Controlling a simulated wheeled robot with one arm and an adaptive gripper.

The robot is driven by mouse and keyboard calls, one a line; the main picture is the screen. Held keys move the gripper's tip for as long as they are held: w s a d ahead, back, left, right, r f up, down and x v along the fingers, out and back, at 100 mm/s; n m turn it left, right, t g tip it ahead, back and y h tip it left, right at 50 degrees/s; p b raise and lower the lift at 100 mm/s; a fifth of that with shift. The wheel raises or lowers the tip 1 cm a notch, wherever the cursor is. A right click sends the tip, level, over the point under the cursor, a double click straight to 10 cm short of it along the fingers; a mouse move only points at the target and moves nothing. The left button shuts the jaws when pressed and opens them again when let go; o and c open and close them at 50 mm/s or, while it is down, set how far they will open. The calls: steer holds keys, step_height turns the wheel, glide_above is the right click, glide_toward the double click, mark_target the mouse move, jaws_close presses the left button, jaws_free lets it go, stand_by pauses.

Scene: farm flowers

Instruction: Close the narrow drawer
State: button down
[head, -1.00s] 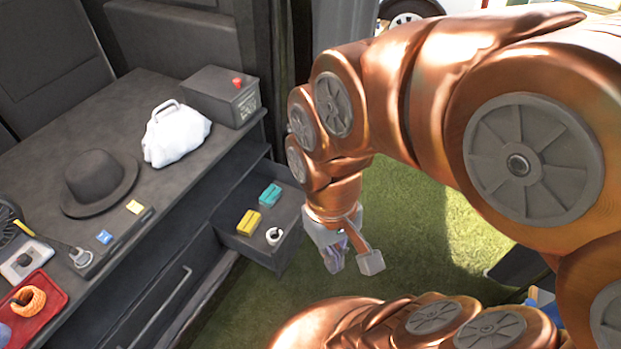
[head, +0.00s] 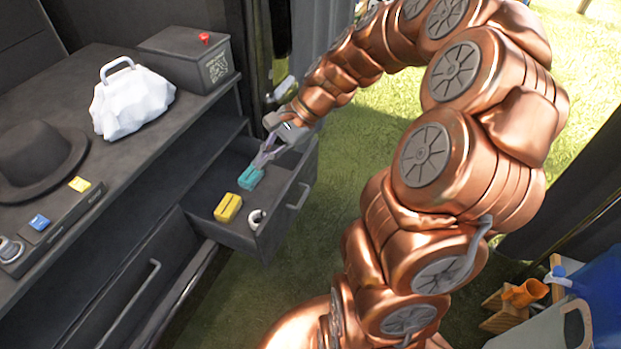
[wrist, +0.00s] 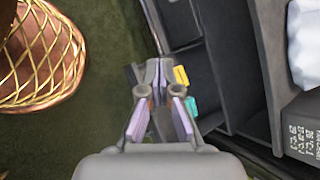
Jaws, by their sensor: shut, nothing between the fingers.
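The narrow drawer (head: 288,214) stands pulled out of the dark workbench in the head view, its bar handle on the outer front. A teal block (head: 251,178), a yellow block (head: 227,207) and a white ring (head: 257,219) lie in it. My gripper (head: 262,160) is shut and empty, at the drawer's far end close by the teal block. In the wrist view my gripper (wrist: 156,72) points toward the drawer's front edge, with the yellow block (wrist: 181,75) and teal block (wrist: 191,105) just right of it. I cannot tell whether the fingers touch the drawer.
A white bag (head: 130,100), a black hat (head: 35,155) and a dark box (head: 190,60) stand on the benchtop. Grass is open before the drawer. Another bar handle (head: 130,305) is lower left.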

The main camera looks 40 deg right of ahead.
steer(key=w+d+f+m+t+b, duration=0.2)
steer(key=w+d+f+m+b, duration=0.2)
steer(key=d+f, duration=0.3)
steer(key=m+t+h+b, duration=0.2)
steer(key=m+t+b, duration=0.5)
steer(key=m, duration=0.5)
glide_toward(303, 166)
steer(key=shift+g, duration=0.6)
steer(key=b+x, duration=0.5)
steer(key=shift+w+f+b, duration=0.25)
steer(key=shift+b, duration=0.1)
steer(key=shift+w+a, duration=0.15)
steer(key=shift+w, duration=0.2)
steer(key=shift+w+a+r, duration=0.15)
steer(key=shift+w+a, duration=0.05)
steer(key=shift+w, duration=0.1)
